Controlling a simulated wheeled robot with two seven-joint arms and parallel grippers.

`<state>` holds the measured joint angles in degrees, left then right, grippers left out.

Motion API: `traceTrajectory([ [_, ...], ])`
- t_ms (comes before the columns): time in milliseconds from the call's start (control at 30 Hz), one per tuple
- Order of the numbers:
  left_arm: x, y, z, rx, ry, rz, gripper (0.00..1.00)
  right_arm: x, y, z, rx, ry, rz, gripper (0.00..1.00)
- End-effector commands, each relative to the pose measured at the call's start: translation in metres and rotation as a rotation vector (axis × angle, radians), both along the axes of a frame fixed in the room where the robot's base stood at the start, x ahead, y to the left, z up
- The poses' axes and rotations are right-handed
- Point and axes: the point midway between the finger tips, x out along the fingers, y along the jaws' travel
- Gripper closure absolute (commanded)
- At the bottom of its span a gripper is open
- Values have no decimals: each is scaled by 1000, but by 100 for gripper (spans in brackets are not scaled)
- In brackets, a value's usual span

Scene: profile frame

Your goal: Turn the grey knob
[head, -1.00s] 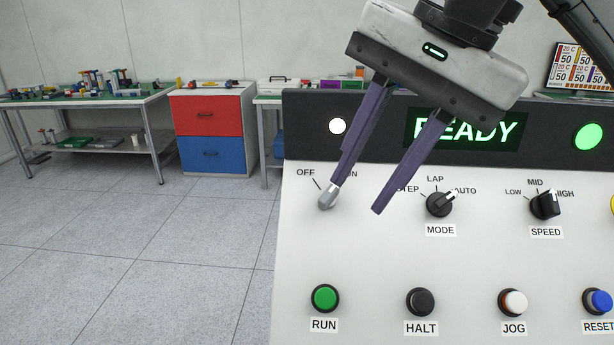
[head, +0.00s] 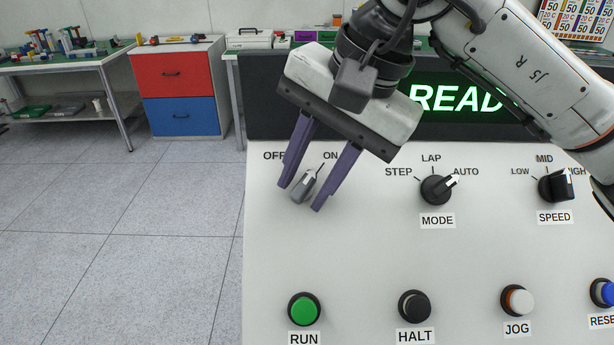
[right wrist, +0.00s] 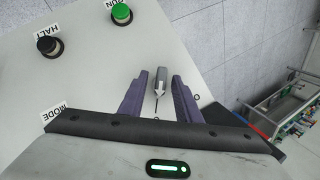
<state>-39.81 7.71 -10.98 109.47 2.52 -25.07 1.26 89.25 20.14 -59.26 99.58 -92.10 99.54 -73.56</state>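The grey knob (head: 304,187) is at the upper left of the white control panel (head: 350,245), between and below the OFF and ON marks. Its pointer end tilts up and right, toward the ON tick. It also shows in the right wrist view (right wrist: 160,82). My right gripper (head: 300,198) is open, with one purple finger on each side of the knob. In the right wrist view its fingers (right wrist: 158,90) stand apart from the knob, with a gap on both sides. My left gripper is not in view.
The black mode knob (head: 437,189) and speed knob (head: 556,187) are to the right. Below are the green RUN button (head: 304,309), black HALT button (head: 414,306) and white JOG button (head: 517,300). The display (head: 460,97) is partly hidden by my right arm.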

Motion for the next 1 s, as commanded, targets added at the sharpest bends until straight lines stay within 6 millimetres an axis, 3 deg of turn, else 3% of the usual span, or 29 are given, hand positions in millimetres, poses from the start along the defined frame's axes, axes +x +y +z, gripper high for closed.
traceTrajectory([
  [333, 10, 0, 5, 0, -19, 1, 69, 0, 2, -4, 1, -1, 1, 71],
  [500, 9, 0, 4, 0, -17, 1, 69, 1, 2, -4, 1, -1, 1, 100],
  [1000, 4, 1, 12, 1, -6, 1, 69, 1, 3, -1, -77, -2, 91, 100],
])
